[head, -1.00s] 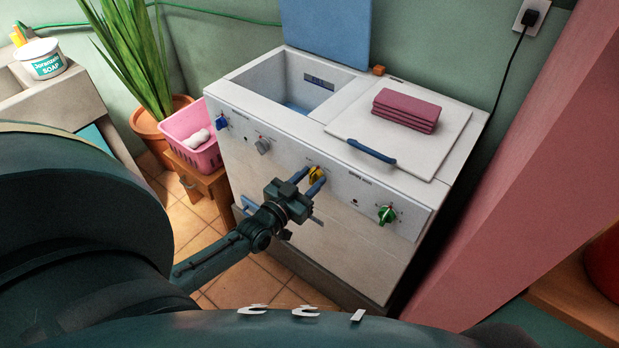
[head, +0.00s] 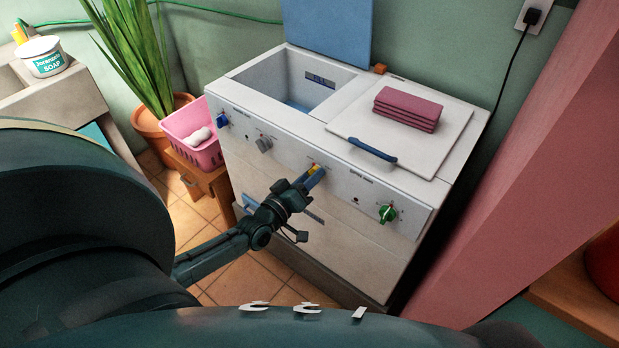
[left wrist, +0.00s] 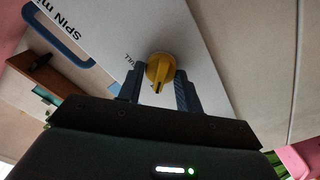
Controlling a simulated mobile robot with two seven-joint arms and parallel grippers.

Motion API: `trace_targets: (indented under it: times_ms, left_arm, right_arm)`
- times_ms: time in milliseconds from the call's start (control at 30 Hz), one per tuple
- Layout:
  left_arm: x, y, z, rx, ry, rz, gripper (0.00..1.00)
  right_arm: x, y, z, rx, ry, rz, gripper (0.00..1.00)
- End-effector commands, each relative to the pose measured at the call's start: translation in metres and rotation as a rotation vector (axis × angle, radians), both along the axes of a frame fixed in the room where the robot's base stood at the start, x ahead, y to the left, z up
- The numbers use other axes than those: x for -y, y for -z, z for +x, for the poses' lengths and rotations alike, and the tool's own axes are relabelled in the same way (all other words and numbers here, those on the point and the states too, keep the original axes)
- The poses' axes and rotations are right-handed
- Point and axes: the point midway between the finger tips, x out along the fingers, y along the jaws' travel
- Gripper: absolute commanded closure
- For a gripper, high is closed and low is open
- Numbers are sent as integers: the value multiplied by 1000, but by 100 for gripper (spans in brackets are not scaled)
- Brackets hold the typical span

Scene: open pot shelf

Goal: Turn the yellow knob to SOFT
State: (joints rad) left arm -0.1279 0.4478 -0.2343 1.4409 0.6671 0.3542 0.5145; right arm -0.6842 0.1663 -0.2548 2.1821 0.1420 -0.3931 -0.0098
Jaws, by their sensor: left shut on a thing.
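The yellow knob (head: 313,169) is on the front panel of the white washing machine (head: 330,245). My left gripper (head: 312,177) is at the knob, with its fingers shut on it and largely covering it in the head view. In the left wrist view the yellow knob (left wrist: 159,70) sits between the two blue-grey fingers (left wrist: 161,90), with a dark pointer mark on its face. Lettering beside the knob is only partly legible, and I cannot read SOFT. My right gripper is not in view.
A blue knob (head: 222,119), a grey knob (head: 264,144) and a green knob (head: 387,213) share the panel. A blue handle (head: 372,149) juts out above. A pink basket (head: 192,140) stands left. A pink pillar (head: 520,150) rises at right.

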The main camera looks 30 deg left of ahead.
Motion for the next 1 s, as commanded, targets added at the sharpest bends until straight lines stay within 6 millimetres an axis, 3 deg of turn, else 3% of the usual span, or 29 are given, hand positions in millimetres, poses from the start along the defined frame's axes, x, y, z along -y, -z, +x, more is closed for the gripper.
trace_targets:
  times_ms: [667, 700, 933, 1000]
  left_arm:
    - [0, 1, 0, -6, 0, -62, 88]
    - [0, 1, 0, -6, 0, -61, 62]
    - [0, 1, 0, -6, 0, -60, 44]
    - [0, 0, 0, -6, 0, -60, 44]
  right_arm:
    - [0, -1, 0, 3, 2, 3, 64]
    - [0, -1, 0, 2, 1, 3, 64]
    - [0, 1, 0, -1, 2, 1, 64]
    - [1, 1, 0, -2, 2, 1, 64]
